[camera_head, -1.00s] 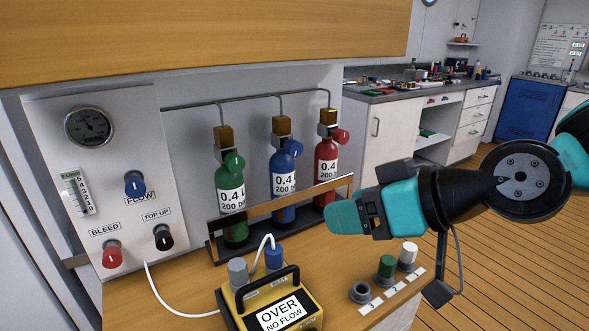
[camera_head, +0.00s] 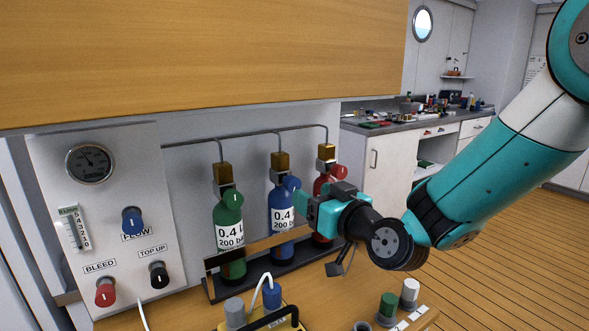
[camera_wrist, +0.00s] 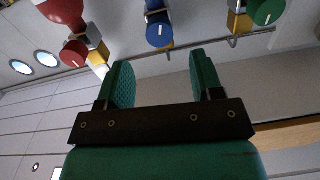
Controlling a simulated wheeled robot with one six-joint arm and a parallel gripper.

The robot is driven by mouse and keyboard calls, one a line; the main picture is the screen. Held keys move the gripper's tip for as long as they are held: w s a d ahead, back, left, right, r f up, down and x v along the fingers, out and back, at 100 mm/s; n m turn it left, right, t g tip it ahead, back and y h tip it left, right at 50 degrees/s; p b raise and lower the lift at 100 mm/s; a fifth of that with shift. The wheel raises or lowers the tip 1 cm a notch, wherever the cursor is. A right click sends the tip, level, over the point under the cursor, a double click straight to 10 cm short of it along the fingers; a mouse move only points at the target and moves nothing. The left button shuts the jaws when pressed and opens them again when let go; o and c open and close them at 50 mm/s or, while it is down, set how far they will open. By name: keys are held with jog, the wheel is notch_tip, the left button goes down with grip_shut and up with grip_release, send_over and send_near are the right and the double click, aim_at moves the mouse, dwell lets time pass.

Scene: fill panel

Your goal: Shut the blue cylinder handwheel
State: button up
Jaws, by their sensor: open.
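The blue cylinder (camera_head: 281,221) stands between the green and red cylinders in the rack. Its blue handwheel (camera_head: 292,184) is at the top right of the cylinder; in the wrist view the blue handwheel (camera_wrist: 160,35) has a white line on its face. My gripper (camera_head: 302,203) is just right of and slightly below that handwheel in the head view. In the wrist view its two teal fingers (camera_wrist: 158,62) are apart and empty, with the handwheel beyond the gap between them. The arm partly covers the red cylinder (camera_head: 321,184).
The green cylinder (camera_head: 229,228) is to the left. A wooden rail (camera_head: 265,245) crosses in front of the cylinders. A panel with knobs (camera_head: 105,220) stands at the left. A yellow meter (camera_head: 277,322) and colored caps (camera_head: 388,304) sit on the bench in front.

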aim_at(295, 185)
jog(key=p+x, duration=0.2)
jog(key=x, duration=0.5)
jog(key=shift+w+a, duration=0.1)
jog(key=shift+w, duration=0.05)
jog(key=c, duration=0.9)
